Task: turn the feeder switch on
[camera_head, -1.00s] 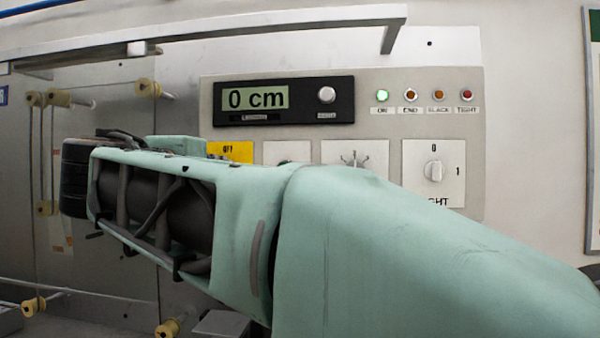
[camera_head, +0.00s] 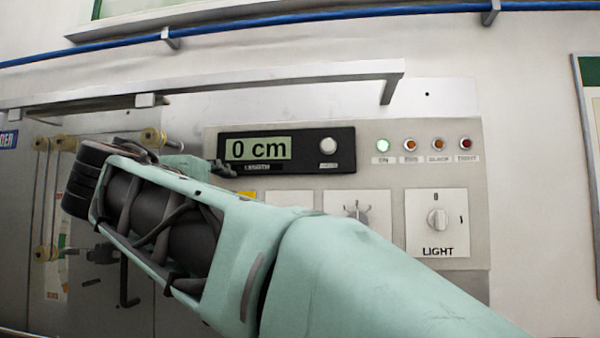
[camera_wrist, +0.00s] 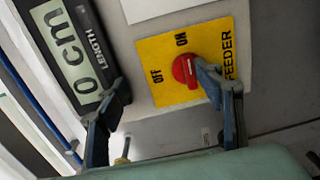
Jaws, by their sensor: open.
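The feeder switch is a red knob (camera_wrist: 184,71) on a yellow plate (camera_wrist: 148,48) marked OFF, ON and FEEDER in the wrist view. Its white line slants toward the upper left of the picture, between the words OFF and ON. My gripper (camera_wrist: 162,78) is open. One finger is at the right side of the knob and overlaps it; I cannot tell whether it touches. The other finger is apart to the left, in front of the display's corner. In the head view my arm hides the knob, and only a sliver of the yellow plate (camera_head: 247,195) shows.
The length display (camera_head: 258,148) reads 0 cm, with a white button (camera_head: 328,145) beside it. A green lamp (camera_head: 383,145) is lit. The light switch (camera_head: 437,219) is at the right. A metal rail (camera_head: 250,80) juts out above the panel.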

